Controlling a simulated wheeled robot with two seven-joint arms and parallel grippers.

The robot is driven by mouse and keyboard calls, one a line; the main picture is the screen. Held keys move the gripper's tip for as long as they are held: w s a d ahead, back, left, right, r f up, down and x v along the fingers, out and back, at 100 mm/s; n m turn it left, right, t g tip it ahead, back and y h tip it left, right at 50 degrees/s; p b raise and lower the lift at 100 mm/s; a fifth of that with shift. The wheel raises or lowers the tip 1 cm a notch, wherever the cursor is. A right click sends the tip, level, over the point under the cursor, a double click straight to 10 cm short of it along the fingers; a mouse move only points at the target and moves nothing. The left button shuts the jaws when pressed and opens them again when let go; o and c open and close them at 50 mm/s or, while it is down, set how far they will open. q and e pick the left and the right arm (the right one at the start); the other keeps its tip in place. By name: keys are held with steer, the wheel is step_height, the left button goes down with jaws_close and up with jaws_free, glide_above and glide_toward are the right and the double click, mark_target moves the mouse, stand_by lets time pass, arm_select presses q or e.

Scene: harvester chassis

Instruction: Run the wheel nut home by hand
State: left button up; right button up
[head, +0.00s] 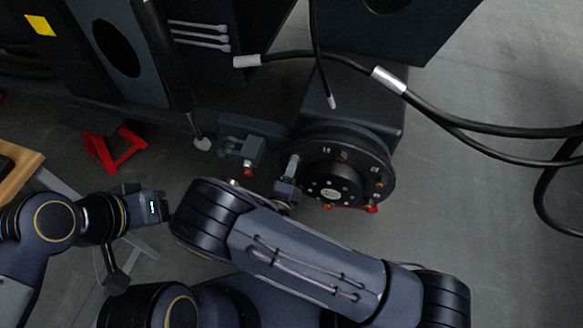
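The dark round wheel hub (335,187) is right of centre in the head view, with a raised centre cap and several studs around its face.
Black hoses with silver ends (388,80) hang above and right of the hub. A bracket (240,148) sits left of it. A red stand (115,148) is on the floor at left, near a wooden table edge (20,168). Open floor lies at the lower right.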

jaws_close()
steer(key=m+b, duration=0.2)
steer(key=m, duration=0.1)
steer(key=m+b, duration=0.1)
steer(key=m, duration=0.3)
steer(key=m+b, duration=0.2)
steer(key=m, duration=0.2)
steer(key=shift+f+b, duration=0.3)
steer(key=shift+b, duration=0.05)
steer(key=shift+o, duration=0.6)
jaws_free()
steer(key=shift+r+m, duration=0.3)
steer(key=shift+m, duration=0.2)
steer(key=o, duration=0.5)
steer(key=shift+c, duration=0.2)
